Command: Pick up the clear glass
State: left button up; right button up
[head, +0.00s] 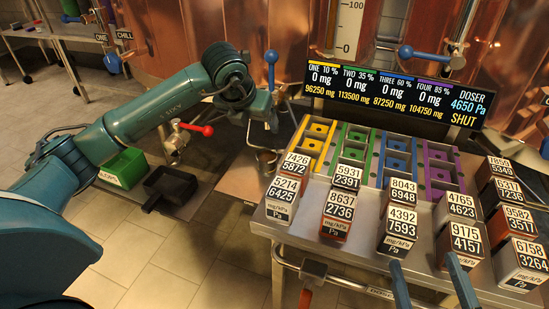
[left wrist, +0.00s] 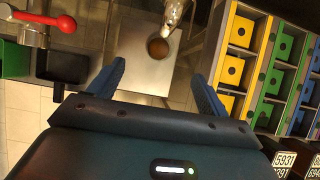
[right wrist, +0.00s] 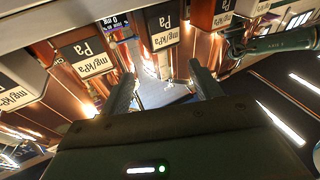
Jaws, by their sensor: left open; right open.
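A small round vessel (head: 265,157) with a brownish inside stands on the metal plate left of the dosing bench. It may be the clear glass, but its material is hard to tell. In the left wrist view a brown round shape (left wrist: 158,48) shows at the same plate, beyond the fingertips, with a pale shiny piece above it. My left gripper (head: 263,118) is open and empty, above and behind the vessel. It also shows in the left wrist view (left wrist: 159,77). My right gripper (head: 430,272) is open and empty at the front of the bench; it also shows in the right wrist view (right wrist: 166,82).
The bench holds yellow, green, blue and purple racks (head: 318,143) and several labelled blocks (head: 337,215). A doser display (head: 395,88) reads SHUT. A red-handled valve (head: 195,129), green bin (head: 125,168) and black pan (head: 168,184) lie left of the plate.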

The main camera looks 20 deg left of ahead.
pick_arm(q)
jog(key=b, duration=0.2)
send_near(265, 145)
jog(key=d, duration=0.1)
jog(key=b+x, duration=0.1)
jog(key=x, duration=0.1)
jog(key=b+x, duration=0.1)
jog(key=x, duration=0.1)
jog(key=s+b+x, duration=0.1)
jog(key=x, duration=0.1)
jog(key=shift+s+d+f, duration=0.1)
jog(key=shift+d+f, duration=0.1)
jog(key=shift+f, duration=0.15)
pick_arm(e)
jog(key=r+n+y, duration=0.1)
jog(key=r+n+t+y, duration=0.2)
jog(key=r, duration=0.1)
jog(key=shift+w+r+y, duration=0.1)
jog(key=shift+w+y, duration=0.3)
pick_arm(q)
jog(key=shift+c, duration=0.4)
jog(key=shift+r, duration=0.1)
jog(key=c, duration=1.6)
